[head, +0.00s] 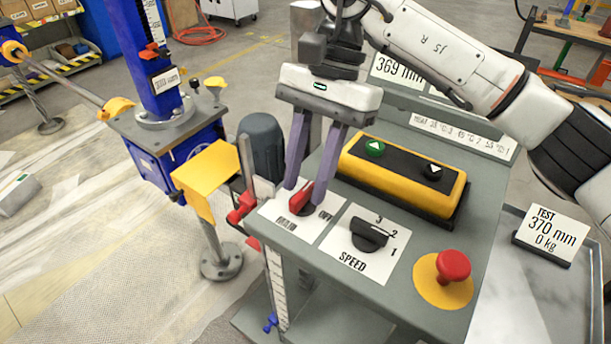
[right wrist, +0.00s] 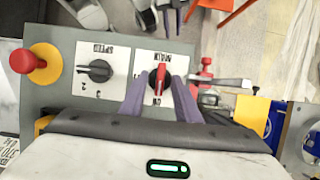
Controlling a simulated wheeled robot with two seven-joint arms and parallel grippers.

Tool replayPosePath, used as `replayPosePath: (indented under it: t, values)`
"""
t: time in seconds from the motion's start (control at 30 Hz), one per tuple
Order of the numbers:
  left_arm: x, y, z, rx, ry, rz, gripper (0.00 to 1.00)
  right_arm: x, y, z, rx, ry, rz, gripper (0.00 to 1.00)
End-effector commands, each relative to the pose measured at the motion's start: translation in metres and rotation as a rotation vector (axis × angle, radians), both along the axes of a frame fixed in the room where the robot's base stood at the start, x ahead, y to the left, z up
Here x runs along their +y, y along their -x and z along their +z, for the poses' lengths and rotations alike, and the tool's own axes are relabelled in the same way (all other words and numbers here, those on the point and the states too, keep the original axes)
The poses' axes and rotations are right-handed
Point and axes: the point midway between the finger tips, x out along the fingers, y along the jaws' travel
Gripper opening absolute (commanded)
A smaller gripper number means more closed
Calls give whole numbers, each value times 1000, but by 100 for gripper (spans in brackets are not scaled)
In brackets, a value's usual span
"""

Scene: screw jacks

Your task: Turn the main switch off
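The red main switch (head: 301,196) sits on a white plate lettered MAIN, at the left edge of the grey control panel. It also shows in the right wrist view (right wrist: 160,80), its red handle standing roughly upright in the picture. My right gripper (head: 306,195) is over it, with its purple fingers pointing down, one on each side of the handle. In the right wrist view my right gripper (right wrist: 159,79) shows gaps between the fingers and the handle, so it is open. The fingers partly hide the plate's lettering. My left gripper is not in view.
The black speed knob (head: 369,235) and a red emergency button (head: 453,266) are on the same panel. A yellow button box (head: 402,175) stands just behind. A blue screw jack (head: 178,150) with a yellow plate (head: 207,178) stands left. A test card (head: 550,235) is at right.

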Motion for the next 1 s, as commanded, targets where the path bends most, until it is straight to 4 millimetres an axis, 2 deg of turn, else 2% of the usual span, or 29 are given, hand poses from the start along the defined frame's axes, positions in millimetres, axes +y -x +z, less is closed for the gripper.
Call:
replayPosePath:
  t: [0.13, 0.37, 0.4, 0.57, 0.6, 1.0]
  values:
    - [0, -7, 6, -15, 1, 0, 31, 2, 3, -8, -1, -1, -2, 30]
    - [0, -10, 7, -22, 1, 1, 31, 2, 3, -9, -1, -1, -2, 30]
    - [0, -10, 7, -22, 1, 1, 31, 2, 3, -9, -1, -1, -2, 28]
    - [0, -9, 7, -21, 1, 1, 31, 2, 3, -9, -1, -1, -2, 1]
    - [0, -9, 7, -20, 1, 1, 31, 2, 3, -9, -1, -1, -1, 0]
    - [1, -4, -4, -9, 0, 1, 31, 2, 3, -10, -1, -2, -58, 0]
